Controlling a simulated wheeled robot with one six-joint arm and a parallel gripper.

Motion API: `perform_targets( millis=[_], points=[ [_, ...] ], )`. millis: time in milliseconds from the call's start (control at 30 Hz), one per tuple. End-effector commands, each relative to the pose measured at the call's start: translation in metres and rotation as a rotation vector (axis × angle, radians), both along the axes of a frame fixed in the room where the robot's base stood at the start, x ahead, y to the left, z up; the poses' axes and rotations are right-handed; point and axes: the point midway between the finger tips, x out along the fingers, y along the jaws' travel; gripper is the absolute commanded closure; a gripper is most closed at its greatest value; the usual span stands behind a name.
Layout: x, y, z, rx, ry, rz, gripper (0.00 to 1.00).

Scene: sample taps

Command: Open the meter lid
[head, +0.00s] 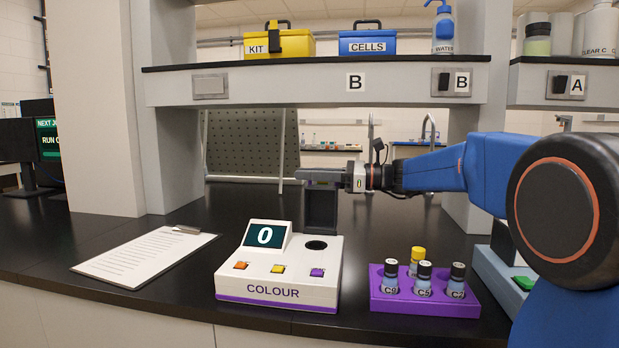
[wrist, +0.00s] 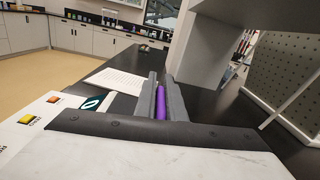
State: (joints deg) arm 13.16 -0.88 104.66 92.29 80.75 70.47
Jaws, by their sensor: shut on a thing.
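The white and purple colour meter (head: 277,270) stands on the dark bench, its screen reading 0. A round black opening (head: 316,245) shows on its top at the right. My gripper (head: 321,226) points down just behind that opening. In the wrist view, my gripper (wrist: 161,82) is shut on a narrow purple bar (wrist: 161,102), which looks like part of the meter lid. The front finger hides this bar in the head view, so I cannot tell the lid's angle. The meter's top with its buttons (wrist: 37,112) also shows at the left of the wrist view.
A purple rack (head: 425,304) with several capped vials stands right of the meter. A clipboard (head: 145,250) lies to the left. The shelf (head: 320,82) spans above and behind my gripper. Bare bench lies between the clipboard and the back.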

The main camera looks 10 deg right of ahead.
Motion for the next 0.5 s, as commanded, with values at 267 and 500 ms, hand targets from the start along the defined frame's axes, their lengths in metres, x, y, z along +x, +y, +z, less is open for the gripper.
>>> perform_targets(
  millis=[267, 500],
  points=[
    [-0.024, 0.009, 0.01, -0.07, -0.173, -0.002, 1.0],
    [-0.037, 0.015, 0.012, -0.078, -0.192, -0.002, 1.0]
  ],
)
